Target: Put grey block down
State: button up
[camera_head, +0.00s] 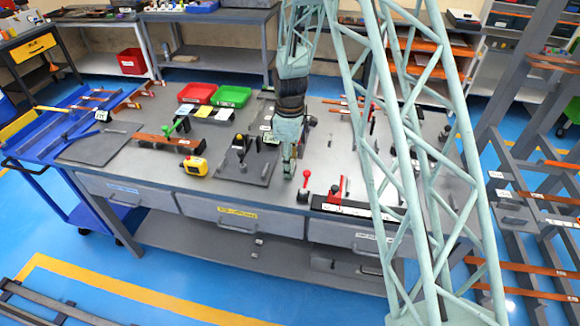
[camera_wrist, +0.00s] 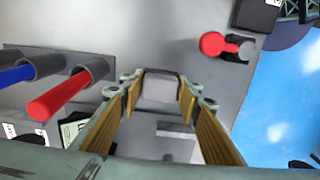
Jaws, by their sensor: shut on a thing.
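My gripper (camera_head: 289,172) points down over the front middle of the grey workbench (camera_head: 150,172). In the wrist view my gripper (camera_wrist: 161,82) has its two yellow-padded fingers closed on a small grey block (camera_wrist: 160,90), which sits between the fingertips. The block is hard to make out in the head view. The grey surface (camera_wrist: 180,40) shows around the fingers. I cannot tell whether the block touches it.
A red-knobbed lever (camera_head: 306,178) stands just right of my gripper, near the bench's front edge; it also shows in the wrist view (camera_wrist: 220,44). Red (camera_wrist: 60,95) and blue (camera_wrist: 15,75) handles lie left in the wrist view. A black tool plate (camera_head: 245,170) lies left of my gripper.

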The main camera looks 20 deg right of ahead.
jog(key=shift+f, duration=0.15)
jog(key=o, duration=0.9)
jog(key=shift+r, duration=0.2)
notch_tip(320, 180, up, 11)
jog(key=shift+f+p, duration=0.1)
jog(key=shift+p, duration=0.45)
jog(key=shift+r, duration=0.6)
